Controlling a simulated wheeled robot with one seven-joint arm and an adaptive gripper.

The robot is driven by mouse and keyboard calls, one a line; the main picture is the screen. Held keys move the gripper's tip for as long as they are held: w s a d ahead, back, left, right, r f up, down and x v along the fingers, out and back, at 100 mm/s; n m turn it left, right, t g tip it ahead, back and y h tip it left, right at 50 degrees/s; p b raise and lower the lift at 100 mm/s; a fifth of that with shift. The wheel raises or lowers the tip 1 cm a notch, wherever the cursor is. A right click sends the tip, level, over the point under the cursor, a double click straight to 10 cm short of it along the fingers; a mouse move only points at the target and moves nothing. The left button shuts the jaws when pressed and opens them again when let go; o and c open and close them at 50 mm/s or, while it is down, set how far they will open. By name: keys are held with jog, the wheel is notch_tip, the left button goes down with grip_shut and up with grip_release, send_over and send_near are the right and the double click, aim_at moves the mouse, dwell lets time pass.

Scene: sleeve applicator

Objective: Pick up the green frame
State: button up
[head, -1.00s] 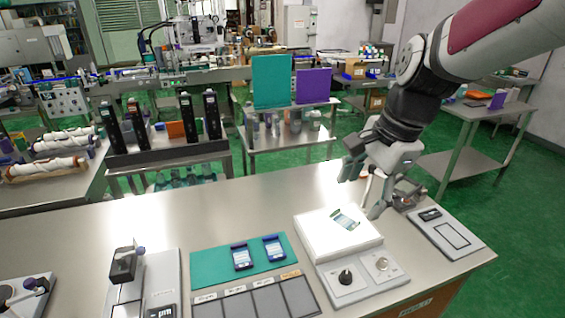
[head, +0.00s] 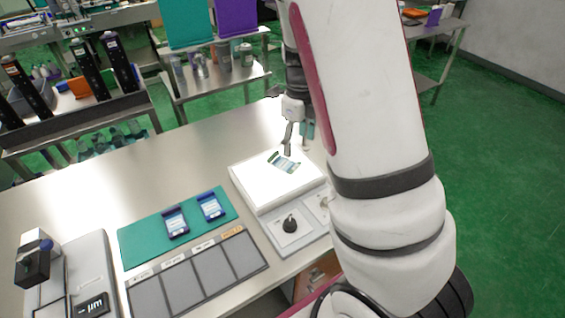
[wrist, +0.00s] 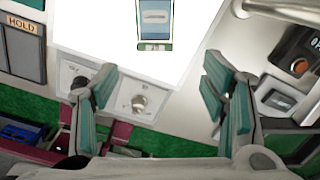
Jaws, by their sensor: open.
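The green frame (head: 284,162) lies on the bright white top of the light box (head: 250,181). It holds a pale label with a blue-grey area. In the wrist view the green frame (wrist: 154,46) shows at the top middle, partly cut off by the picture's edge. My gripper (head: 299,138) is over the far right corner of the light box, just beyond the frame. In the wrist view my gripper (wrist: 160,85) has its teal-padded fingers spread wide with nothing between them. The frame lies ahead of the fingertips, apart from them.
A knob panel (head: 291,225) adjoins the light box's near side. A teal mat (head: 191,230) with two dark blue-framed cards lies to the left, behind several grey slots (head: 182,286). A device (wrist: 292,68) stands right of my fingers. The counter's left back is clear.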

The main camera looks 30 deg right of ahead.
aim_at(294, 166)
jog(key=f, duration=0.8)
jog(key=shift+s+a+f, duration=0.1)
jog(key=shift+a+f, duration=0.05)
jog(key=shift+a, duration=0.2)
jog(key=shift+c, duration=0.3)
jog(key=c, duration=1.2)
